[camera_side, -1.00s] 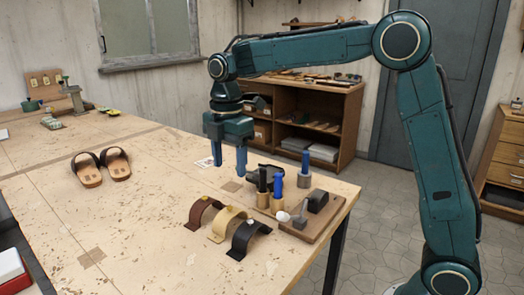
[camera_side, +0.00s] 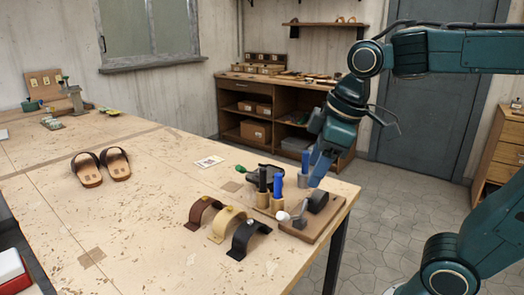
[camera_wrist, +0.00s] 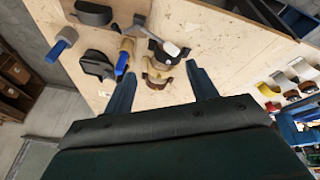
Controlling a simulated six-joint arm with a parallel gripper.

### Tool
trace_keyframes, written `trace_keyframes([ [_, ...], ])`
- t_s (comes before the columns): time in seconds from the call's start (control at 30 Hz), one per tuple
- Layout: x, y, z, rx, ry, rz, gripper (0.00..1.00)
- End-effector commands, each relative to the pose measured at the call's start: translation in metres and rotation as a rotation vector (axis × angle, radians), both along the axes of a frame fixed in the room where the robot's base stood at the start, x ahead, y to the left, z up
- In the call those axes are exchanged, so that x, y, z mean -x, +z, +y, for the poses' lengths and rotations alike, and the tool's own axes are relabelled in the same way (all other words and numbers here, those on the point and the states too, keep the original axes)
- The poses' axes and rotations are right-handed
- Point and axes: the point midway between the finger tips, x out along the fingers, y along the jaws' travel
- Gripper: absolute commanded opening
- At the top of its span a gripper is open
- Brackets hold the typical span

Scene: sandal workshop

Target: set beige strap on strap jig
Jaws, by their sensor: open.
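The beige strap (camera_side: 229,223) stands arched on the bench in the side view, between a brown strap (camera_side: 203,212) and a black strap (camera_side: 248,238). A dark rounded form on a wooden board (camera_side: 300,228), at the bench's right edge, looks like the strap jig (camera_side: 318,201); nothing beige lies on it. My gripper (camera_side: 317,178) is tilted above and behind this board, close to a blue-handled tool that it partly overlaps. In the wrist view my gripper (camera_wrist: 158,70) has its two blue fingers apart with nothing held between them.
Black- and blue-handled tools (camera_side: 277,190) stand in wooden holders beside the board. A white-tipped tool (camera_side: 283,216) is at its left edge. Dark sandals (camera_side: 102,166) lie farther left. A card (camera_side: 209,162) lies behind. The bench's front left is mostly clear.

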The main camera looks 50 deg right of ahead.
Motion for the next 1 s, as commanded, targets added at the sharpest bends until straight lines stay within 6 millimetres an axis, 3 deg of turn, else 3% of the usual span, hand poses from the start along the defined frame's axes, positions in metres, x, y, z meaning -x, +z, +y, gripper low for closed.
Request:
trace_keyframes([
  [0.2,0.045,-0.016,-0.004,-0.089,-0.231,-0.08,0.57],
  [0.4,0.07,-0.031,-0.006,-0.157,-0.381,-0.128,0.57],
  [0.8,0.078,-0.038,-0.007,-0.184,-0.436,-0.144,0.57],
  [0.87,0.078,-0.038,-0.007,-0.184,-0.436,-0.143,0.62],
  [1.0,0.077,-0.038,-0.006,-0.184,-0.435,-0.143,0.62],
])
